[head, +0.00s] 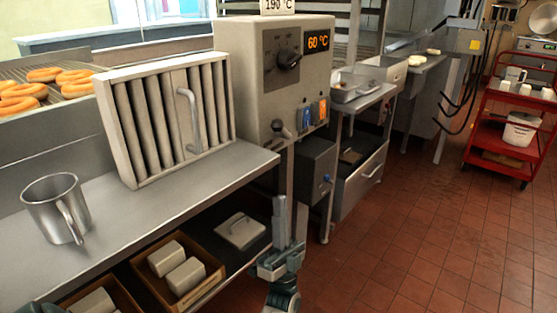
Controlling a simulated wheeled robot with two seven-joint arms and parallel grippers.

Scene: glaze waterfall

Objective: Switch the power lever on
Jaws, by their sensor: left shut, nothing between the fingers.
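A beige control box (262,75) has a small lever with a dark round knob (278,126) low on its front, which looks like the power lever. Its stem slants down and to the right; I cannot read whether this is on or off. My left gripper (282,203) points upward below the box, with its fingers shut and empty. In the picture its tips are below the lever and apart from it. My right gripper is not in view.
A dark dial (289,60), a 60 °C display (318,41), a blue switch (305,116) and an orange switch (322,109) share the panel. A slatted filter (165,115) and metal mug (55,209) stand on the steel counter (130,205).

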